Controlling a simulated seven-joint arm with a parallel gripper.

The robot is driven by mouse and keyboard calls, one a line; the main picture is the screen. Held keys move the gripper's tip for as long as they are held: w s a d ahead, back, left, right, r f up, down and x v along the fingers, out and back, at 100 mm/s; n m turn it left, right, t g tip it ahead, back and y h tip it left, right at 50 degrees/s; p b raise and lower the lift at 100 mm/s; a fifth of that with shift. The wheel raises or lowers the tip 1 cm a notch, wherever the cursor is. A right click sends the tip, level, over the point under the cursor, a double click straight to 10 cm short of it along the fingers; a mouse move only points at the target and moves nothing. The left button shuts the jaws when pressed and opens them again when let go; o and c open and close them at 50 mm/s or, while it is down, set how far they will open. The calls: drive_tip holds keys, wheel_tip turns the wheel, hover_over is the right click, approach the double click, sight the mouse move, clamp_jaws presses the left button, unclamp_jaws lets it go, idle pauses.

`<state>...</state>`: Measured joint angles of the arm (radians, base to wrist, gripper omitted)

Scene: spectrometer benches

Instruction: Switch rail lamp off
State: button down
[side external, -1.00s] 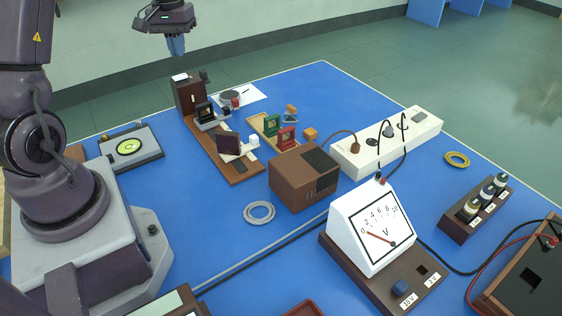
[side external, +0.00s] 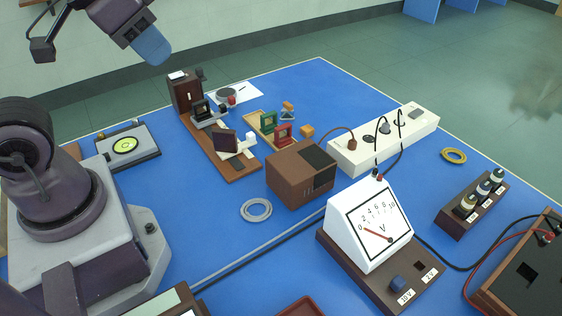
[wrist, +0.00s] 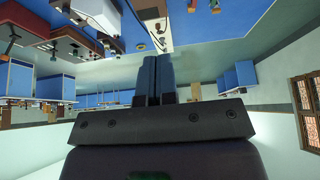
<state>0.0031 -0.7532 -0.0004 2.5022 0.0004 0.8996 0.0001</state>
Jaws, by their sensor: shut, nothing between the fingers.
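The rail lamp (side external: 186,92) is a dark brown upright box at the far end of the wooden rail (side external: 232,170) in the side external view. It has a white patch on top, a small dark part at its upper right and a small pale slit on its front. Whether it is lit is unclear. My gripper (side external: 153,49) is shut and empty, up and to the left of the lamp, tilted and apart from it. Its blue fingers also show in the wrist view (wrist: 155,78), pressed together. I cannot make out the lamp's switch.
Dark and green holders stand on and beside the rail. A brown box (side external: 300,174), a white power strip (side external: 370,150) and a white voltmeter (side external: 368,225) stand to the right. A grey device with a yellow-green dial (side external: 126,146) lies left. Blue table is bare between it and the rail.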

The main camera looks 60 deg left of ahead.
idle(0.3)
drive_tip(key=g, duration=0.5)
hover_over(181, 72)
wheel_tip(181, 72, down, 9)
drive_tip(key=shift+s+r+g, duration=0.15)
drive_tip(key=shift+g, duration=0.15)
wheel_tip(181, 72, down, 14)
drive_tip(key=shift+f, duration=0.1)
